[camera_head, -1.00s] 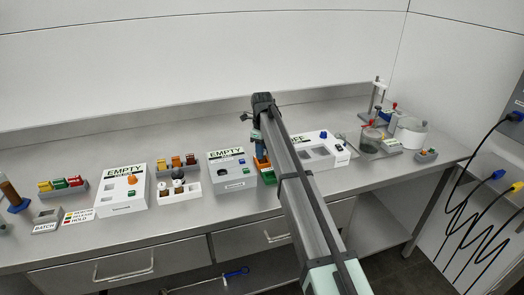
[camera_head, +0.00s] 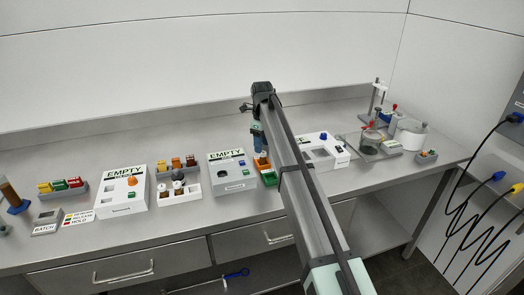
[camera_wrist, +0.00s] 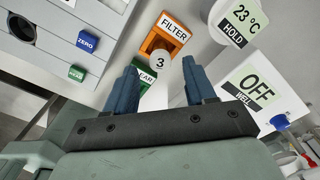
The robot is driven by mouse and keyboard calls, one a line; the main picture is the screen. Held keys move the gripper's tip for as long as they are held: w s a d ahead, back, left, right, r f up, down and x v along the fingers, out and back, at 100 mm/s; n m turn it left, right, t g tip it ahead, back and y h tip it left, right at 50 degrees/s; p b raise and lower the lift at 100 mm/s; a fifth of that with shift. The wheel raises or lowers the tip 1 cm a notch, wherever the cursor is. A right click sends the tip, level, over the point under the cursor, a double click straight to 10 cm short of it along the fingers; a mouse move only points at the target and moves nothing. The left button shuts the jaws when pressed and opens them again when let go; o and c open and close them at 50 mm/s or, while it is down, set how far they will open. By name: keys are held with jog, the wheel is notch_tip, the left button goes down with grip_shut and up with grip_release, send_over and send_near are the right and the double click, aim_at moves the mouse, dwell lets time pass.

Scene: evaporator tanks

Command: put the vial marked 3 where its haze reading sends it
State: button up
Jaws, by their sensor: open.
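The vial marked 3 (camera_wrist: 160,63) has a pale round cap and stands at the orange tray labelled FILTER (camera_wrist: 172,27). In the head view the vial (camera_head: 262,158) shows upright at the orange tray (camera_head: 264,168). My gripper (camera_wrist: 162,72) is open and empty, its two blue fingers apart on either side of the vial in the wrist picture. In the head view my gripper (camera_head: 258,132) is above the trays. The green tray labelled CLEAR (camera_wrist: 148,77) is partly hidden by a finger. The haze meter (camera_head: 232,170) reads EMPTY.
The meter's blue ZERO button (camera_wrist: 87,41) and green button (camera_wrist: 77,73) lie left of the trays. A round display reading 23 °C HOLD (camera_wrist: 240,18) and an OFF WELL panel (camera_wrist: 258,84) stand right. A white vial rack (camera_head: 180,190) stands farther left.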

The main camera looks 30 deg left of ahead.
notch_tip(320, 180, up, 8)
jog(key=shift+f, duration=0.15)
jog(key=shift+d, duration=0.1)
dwell(0.5)
